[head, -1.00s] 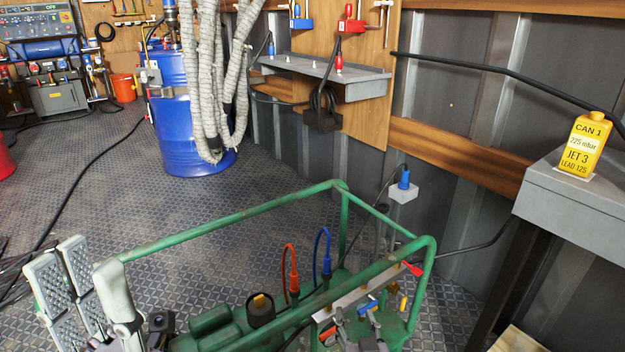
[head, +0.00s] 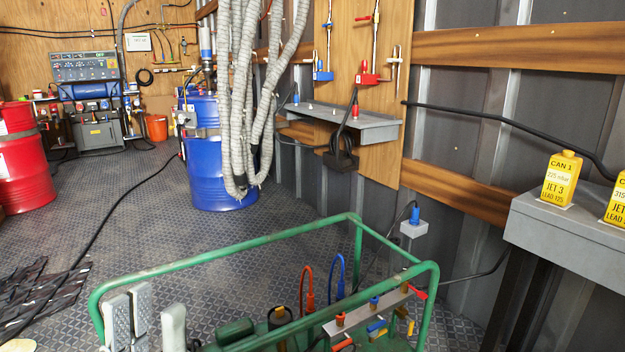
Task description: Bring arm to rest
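My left gripper (head: 146,324) is at the bottom left of the head view, by the near left corner of the green frame. Its pale grey ridged finger pads and a rounded light part stand upright, with a gap between the pads and the rounded part. The lower part of the gripper and its arm are cut off by the bottom edge. I see nothing held between the visible parts. My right gripper is not clearly visible.
A green tubular frame (head: 222,256) with red and blue hoses stands close in front. A grey ledge (head: 570,225) with yellow cans (head: 562,180) is at right. Blue drums (head: 220,178) and red drums (head: 22,170) stand behind. The patterned floor between is mostly clear.

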